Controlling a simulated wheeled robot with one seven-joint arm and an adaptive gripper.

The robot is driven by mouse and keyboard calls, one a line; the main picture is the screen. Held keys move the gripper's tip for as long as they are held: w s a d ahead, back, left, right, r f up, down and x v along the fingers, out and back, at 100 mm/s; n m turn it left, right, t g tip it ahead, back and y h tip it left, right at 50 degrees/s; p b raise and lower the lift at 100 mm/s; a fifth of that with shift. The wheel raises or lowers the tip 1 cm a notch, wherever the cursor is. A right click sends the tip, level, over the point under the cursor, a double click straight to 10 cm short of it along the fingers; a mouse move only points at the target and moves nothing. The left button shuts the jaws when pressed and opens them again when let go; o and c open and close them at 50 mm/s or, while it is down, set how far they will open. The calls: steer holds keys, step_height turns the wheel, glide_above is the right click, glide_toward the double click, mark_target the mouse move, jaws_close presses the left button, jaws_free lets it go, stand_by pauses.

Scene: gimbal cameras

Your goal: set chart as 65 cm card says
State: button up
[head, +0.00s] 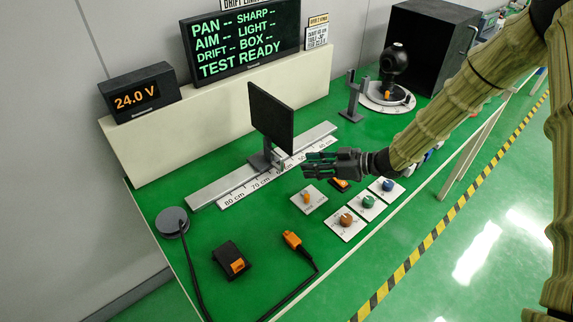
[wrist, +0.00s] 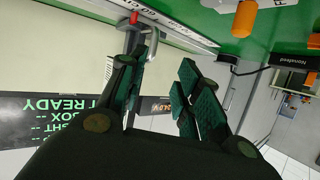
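The chart is a dark upright panel (head: 271,117) on a stand whose foot (head: 264,159) sits on a metal rail (head: 215,180). A scale strip (head: 250,187) along the rail reads 80 cm and 70 cm, with smaller marks further right. The stand's foot is right of the 70 cm mark; its exact reading is too small to tell. My gripper (head: 312,163) is just right of the foot, apart from the panel.
A small card (head: 317,37) hangs by the display (head: 243,42); its text is hard to read. Several knob plates (head: 346,223) and an orange-tipped cable (head: 292,240) lie in front of the rail. A black box (head: 426,45) and a round camera mount (head: 388,97) stand at the back right.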

steer(key=shift+n+g, duration=0.5)
steer(key=x, duration=0.3)
steer(key=w+p+x, duration=0.1)
steer(key=x, duration=0.2)
steer(key=p+x, duration=0.1)
steer(key=x, duration=0.3)
steer(key=shift+w+d+f, duration=0.3)
steer(key=shift+w+f, duration=0.05)
steer(key=shift+w, duration=0.05)
jaws_close()
